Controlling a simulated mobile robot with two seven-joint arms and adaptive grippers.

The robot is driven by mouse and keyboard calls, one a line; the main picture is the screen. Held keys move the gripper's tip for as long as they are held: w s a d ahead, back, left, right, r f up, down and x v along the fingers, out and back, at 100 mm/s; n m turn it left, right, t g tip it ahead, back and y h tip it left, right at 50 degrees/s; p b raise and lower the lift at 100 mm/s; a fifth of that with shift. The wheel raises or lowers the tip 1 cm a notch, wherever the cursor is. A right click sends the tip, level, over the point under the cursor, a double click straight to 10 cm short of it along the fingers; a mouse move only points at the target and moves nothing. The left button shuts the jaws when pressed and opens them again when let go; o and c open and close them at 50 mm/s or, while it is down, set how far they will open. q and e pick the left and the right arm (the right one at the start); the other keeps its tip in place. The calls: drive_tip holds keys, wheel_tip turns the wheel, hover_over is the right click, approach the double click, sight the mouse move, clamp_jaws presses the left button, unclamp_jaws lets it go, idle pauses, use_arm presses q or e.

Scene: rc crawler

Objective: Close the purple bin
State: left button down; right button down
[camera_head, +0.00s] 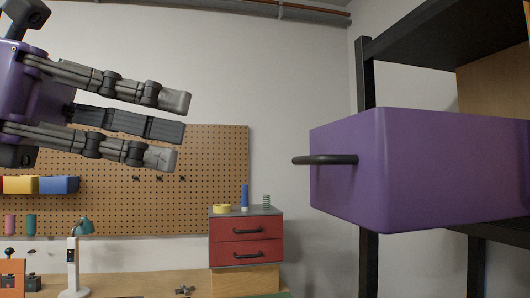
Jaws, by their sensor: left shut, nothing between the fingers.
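The purple bin (430,165) is a drawer-like box on the right, jutting out to the left from a black shelf rack. A dark bar handle (325,160) sticks out from its left end. The bin's far right part runs out of the picture. My left gripper (172,130) is at the upper left, with its fingers pointing right towards the bin. It is shut and empty, well apart from the handle, with a wide gap between them. My right gripper is not in view.
The black shelf rack (366,90) has a shelf above the bin. A red two-drawer cabinet (245,240) stands on the workbench below, with small items on top. A pegboard (215,170) covers the back wall. A lamp (74,262) stands at lower left.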

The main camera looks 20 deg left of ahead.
use_arm(q)
drive_tip(key=p, duration=0.2)
approach(302, 160)
drive_tip(key=x, duration=0.5)
drive_tip(key=shift+d+r, duration=0.1)
drive_tip(key=shift+d, duration=0.15)
drive_tip(key=shift+w+d, duration=0.4)
drive_tip(key=shift+d, duration=0.2)
drive_tip(key=shift+f, duration=0.25)
